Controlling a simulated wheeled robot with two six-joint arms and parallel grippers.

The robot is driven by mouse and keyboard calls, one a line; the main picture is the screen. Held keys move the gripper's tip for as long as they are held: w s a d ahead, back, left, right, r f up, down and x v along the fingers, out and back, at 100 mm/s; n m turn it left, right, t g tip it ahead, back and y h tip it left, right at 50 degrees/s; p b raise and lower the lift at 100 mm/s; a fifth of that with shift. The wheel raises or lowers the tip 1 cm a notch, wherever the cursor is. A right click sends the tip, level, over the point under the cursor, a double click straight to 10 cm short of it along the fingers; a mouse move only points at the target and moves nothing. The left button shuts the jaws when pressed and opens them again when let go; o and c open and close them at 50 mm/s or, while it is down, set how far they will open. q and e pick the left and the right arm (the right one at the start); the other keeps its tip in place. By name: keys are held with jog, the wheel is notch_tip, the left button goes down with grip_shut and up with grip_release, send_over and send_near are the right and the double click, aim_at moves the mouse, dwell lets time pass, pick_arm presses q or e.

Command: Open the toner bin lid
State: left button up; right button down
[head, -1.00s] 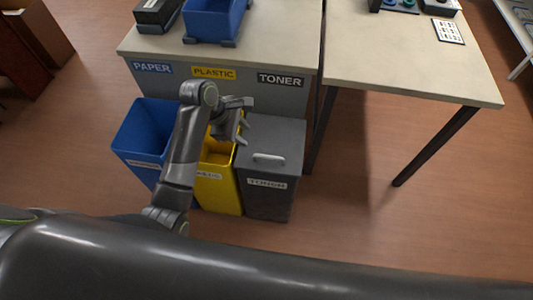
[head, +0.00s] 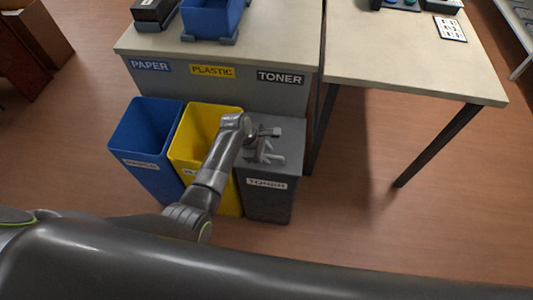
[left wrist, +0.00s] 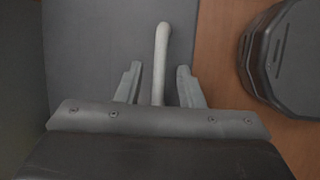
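The toner bin (head: 268,200) is dark grey, with a shut grey lid (head: 289,135); it stands at the right end of the row of bins. The lid's light grey bar handle shows in the left wrist view (left wrist: 161,60). My left gripper (head: 268,150) is over the lid in the head view. In the left wrist view my left gripper (left wrist: 157,85) is open, with one finger on each side of the handle and a gap to both. The handle is mostly hidden by the gripper in the head view. My right gripper is not in view.
The yellow plastic bin (head: 212,118) and blue paper bin (head: 145,130) stand open to the left. A counter (head: 270,40) with signs is behind the bins. A table (head: 410,70) stands to the right. The floor (head: 345,220) right of the toner bin is clear.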

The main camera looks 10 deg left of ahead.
pick_arm(q)
jog(key=shift+d+f, duration=0.15)
jog(key=shift+f, duration=0.1)
jog(key=shift+c, duration=0.4)
grip_shut()
jog(key=shift+r, duration=0.1)
